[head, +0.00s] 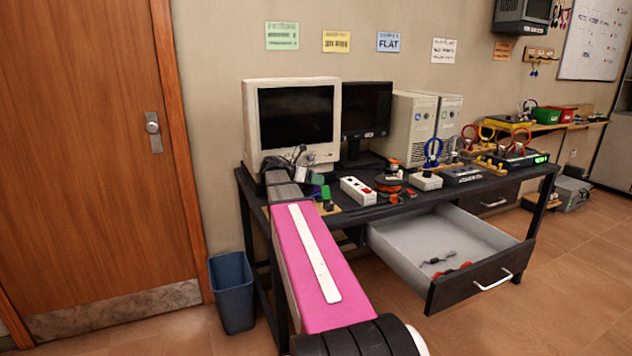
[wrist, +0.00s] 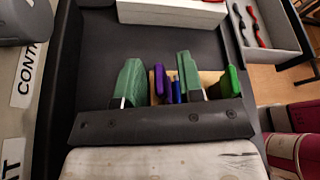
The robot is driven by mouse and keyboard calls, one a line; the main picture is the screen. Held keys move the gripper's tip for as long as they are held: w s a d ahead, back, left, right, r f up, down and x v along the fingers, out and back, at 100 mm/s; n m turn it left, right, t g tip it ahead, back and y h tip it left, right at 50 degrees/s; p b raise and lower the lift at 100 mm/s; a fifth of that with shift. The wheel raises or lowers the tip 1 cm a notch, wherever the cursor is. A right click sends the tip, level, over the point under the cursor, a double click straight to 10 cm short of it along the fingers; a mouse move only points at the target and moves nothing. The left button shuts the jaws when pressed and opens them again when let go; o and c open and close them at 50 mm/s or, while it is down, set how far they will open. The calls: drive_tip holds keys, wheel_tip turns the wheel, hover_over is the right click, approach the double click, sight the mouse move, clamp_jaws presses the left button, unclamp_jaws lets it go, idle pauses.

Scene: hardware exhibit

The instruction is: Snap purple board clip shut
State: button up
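In the wrist view, the purple board clip (wrist: 159,80) stands on a pale wooden board (wrist: 208,79), with a small blue piece (wrist: 177,91) just to its right. My gripper (wrist: 158,78) has two teal-green fingers apart, one on each side of the purple clip and blue piece. A gap shows between the left finger and the clip; contact at the right finger cannot be told. The dark gripper bar hides the lower parts. A bright green clip (wrist: 232,81) stands outside the right finger. In the head view, my gripper (head: 316,179) is at the desk's left front, mostly hidden by my arm.
The drawer (head: 405,235) hangs open, with cables inside. A blue bin (head: 232,292) stands on the floor left of the desk.

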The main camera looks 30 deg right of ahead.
sight(319, 192)
clamp_jaws()
drive_tip(key=s+m+t, duration=0.2)
drive_tip(key=m, duration=0.1)
drive_tip(key=shift+r, duration=0.2)
drive_tip(key=shift+s+a+f+m+t, duration=0.1)
drive_tip(key=shift+s+m+t, duration=0.2)
drive_tip(key=shift+m+t, duration=0.4)
drive_tip(key=shift+s+f+m+t, duration=0.1)
drive_tip(key=shift+s+m+t, duration=0.3)
drive_tip(key=shift+m, duration=0.5)
drive_tip(key=shift+w, duration=0.1)
unclamp_jaws()
